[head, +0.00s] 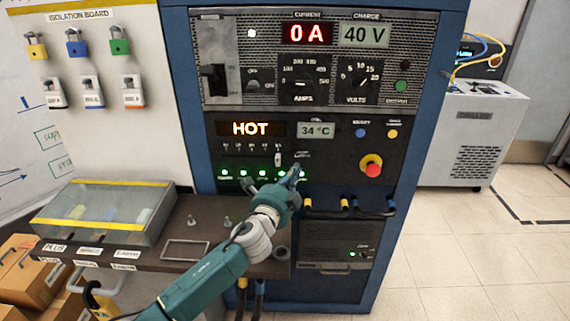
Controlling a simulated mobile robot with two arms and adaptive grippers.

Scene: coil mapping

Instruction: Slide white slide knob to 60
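The scale's numbers are too small to read. My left gripper (276,181) reaches up from below, in front of the row of green lights, with its upper end just below and right of the knob. I cannot tell whether it touches the panel. Its fingers are partly hidden by its own body, so their opening is unclear. My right gripper is not in view.
A red emergency button (372,168) on a yellow base, a blue button (361,132) and a yellow button (392,134) are to the right. A brown shelf (205,222) with a clear case (105,210) is at left.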

